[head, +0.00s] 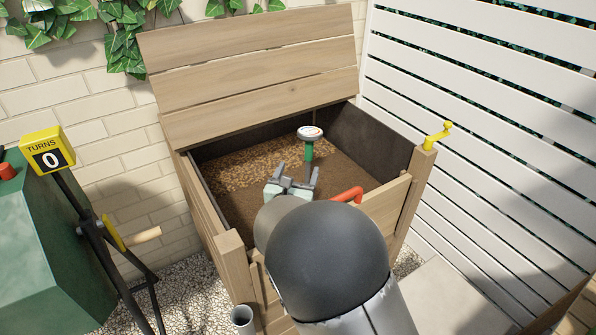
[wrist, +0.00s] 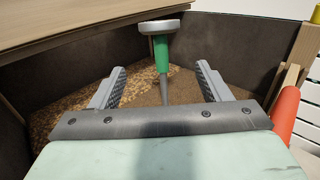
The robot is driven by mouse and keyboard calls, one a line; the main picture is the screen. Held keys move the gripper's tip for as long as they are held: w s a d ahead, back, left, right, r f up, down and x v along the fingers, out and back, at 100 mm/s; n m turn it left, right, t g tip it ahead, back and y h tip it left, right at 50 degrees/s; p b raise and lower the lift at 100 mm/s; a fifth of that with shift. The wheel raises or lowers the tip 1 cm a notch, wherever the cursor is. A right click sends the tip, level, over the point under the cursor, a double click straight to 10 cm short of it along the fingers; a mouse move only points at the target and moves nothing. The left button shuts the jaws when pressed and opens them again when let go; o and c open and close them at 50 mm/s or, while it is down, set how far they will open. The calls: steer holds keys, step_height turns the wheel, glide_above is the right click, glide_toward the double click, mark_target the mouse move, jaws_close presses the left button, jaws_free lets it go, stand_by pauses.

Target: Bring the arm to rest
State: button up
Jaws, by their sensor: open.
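My gripper (head: 297,176) is open and empty, reaching over the front of a wooden bin with its lid raised. In the wrist view its two fingers (wrist: 160,88) stand wide apart. A probe with a green handle (head: 309,150) and a round white-faced dial (head: 310,132) stands upright in the bin's brown fill, just beyond the fingers. In the wrist view its green handle (wrist: 161,54) and thin grey stem show between the fingers, with no visible contact. My arm hides part of the bin's front.
The wooden bin (head: 205,222) has a raised lid (head: 255,75). A red-orange handle (head: 347,195) is at its front and a yellow latch (head: 437,134) at its right corner. A green box and a yellow turns counter reading 0 (head: 48,158) stand left. A white slatted fence (head: 480,130) bounds the right.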

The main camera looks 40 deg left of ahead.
stand_by(0.3)
steer(key=w+d+r+m+g+h+p, duration=0.15)
steer(key=w+d+r+m+h, duration=0.3)
steer(key=d, duration=0.65)
steer(key=w+d+r+m+t+h+p, duration=0.1)
steer(key=w+d+r+m+h+p, duration=0.2)
steer(key=w+d+m+h, duration=0.5)
steer(key=s+d+r+m+g+h+p, duration=0.1)
steer(key=s+d+r+m+g+p, duration=0.2)
steer(key=d, duration=0.8)
steer(key=s+d+r+m+g+h+p, duration=0.1)
steer(key=s+d+m+g, duration=0.2)
steer(key=d, duration=0.7)
steer(key=s+d+r+m+g+p, duration=0.4)
steer(key=s+d+m+g+p, duration=0.25)
steer(key=s+d+m, duration=0.65)
steer(key=s+d+r+m+g+y+p, duration=0.1)
steer(key=s+r+m+g+y+p, duration=0.2)
steer(key=s+m+y, duration=0.4)
steer(key=s+m+p, duration=0.1)
steer(key=s+m, duration=0.1)
steer(key=s, duration=0.2)
steer(key=shift+r, duration=0.35)
